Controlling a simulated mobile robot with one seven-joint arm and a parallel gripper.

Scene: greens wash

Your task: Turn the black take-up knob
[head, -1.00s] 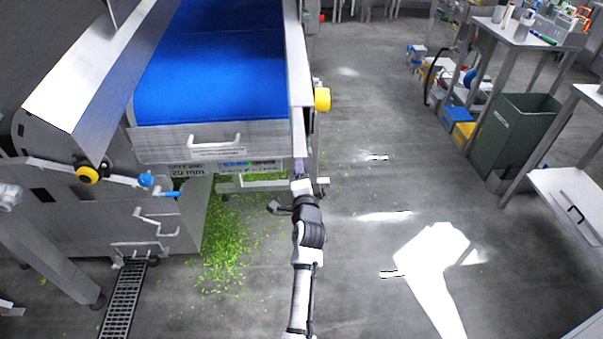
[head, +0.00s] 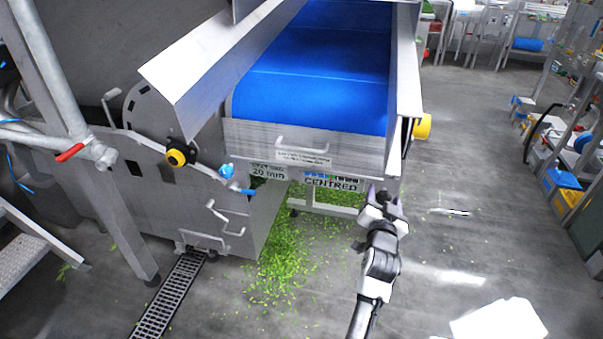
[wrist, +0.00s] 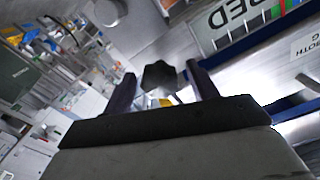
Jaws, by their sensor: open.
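A black lobed knob (wrist: 160,78) shows in the wrist view between the two fingers of my gripper (wrist: 161,70). The fingers stand apart on either side of it, with a gap visible at each side. How deep the knob sits between them I cannot tell. A second dark knob-like shape (wrist: 108,11) is at the top of the wrist view. In the head view my gripper (head: 384,193) is open below the right front corner of the blue belt conveyor (head: 310,100); I cannot make out the black knob there.
The conveyor's steel front panel (head: 255,138) and right side rail (head: 405,70) are just above my gripper. A yellow cap (head: 423,127) sticks out on the right side. Green scraps (head: 285,250) lie on the floor. The floor to the right is mostly clear.

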